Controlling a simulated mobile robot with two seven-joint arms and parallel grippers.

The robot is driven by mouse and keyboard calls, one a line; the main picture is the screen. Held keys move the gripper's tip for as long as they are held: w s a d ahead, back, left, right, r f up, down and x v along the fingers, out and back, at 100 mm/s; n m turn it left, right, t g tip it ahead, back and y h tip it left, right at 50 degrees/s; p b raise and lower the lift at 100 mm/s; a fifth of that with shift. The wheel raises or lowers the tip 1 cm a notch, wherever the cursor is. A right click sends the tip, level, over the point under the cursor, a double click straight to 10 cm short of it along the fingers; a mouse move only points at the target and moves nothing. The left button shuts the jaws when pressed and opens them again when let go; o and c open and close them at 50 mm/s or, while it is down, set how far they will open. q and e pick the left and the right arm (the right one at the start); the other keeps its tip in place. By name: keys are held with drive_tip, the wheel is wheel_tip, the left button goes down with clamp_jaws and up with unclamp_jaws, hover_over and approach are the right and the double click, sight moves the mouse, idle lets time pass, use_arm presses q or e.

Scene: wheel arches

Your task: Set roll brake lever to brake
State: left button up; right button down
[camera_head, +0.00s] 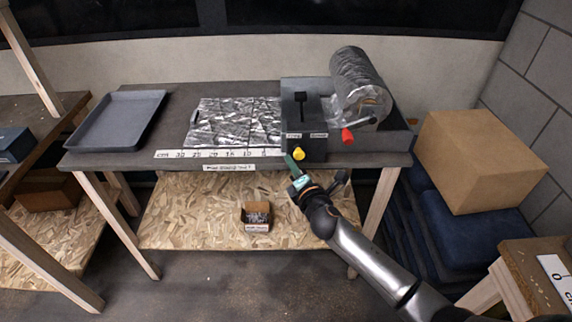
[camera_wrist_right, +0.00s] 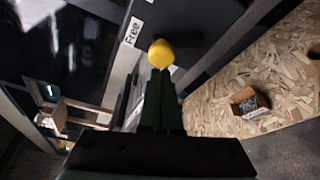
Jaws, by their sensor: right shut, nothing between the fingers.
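A lever with a yellow ball knob (camera_head: 299,153) sticks out from the front of a dark box (camera_head: 306,110) at the table's front edge. Two small labels are above it; the knob sits below the left one (camera_head: 294,134), closer to it than to the right one (camera_head: 319,134). In the right wrist view the label near the yellow knob (camera_wrist_right: 161,53) reads "Free". My right gripper (camera_head: 290,158) is shut and empty, its fingertips just beside the knob. In the wrist view the shut fingers (camera_wrist_right: 160,75) end at the knob; I cannot tell whether they touch. My left gripper is out of view.
A film-wrapped roll (camera_head: 357,82) with a red knob (camera_head: 347,137) is right of the box. Foil (camera_head: 232,120), a ruler strip (camera_head: 215,153) and a grey tray (camera_head: 118,120) lie on the table. A small box of parts (camera_head: 257,217) is on the shelf below.

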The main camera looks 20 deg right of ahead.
idle(0.4)
drive_tip(key=shift+d+r+m+b, duration=0.1)
drive_tip(key=shift+m+b, duration=0.2)
drive_tip(key=shift+b, duration=0.05)
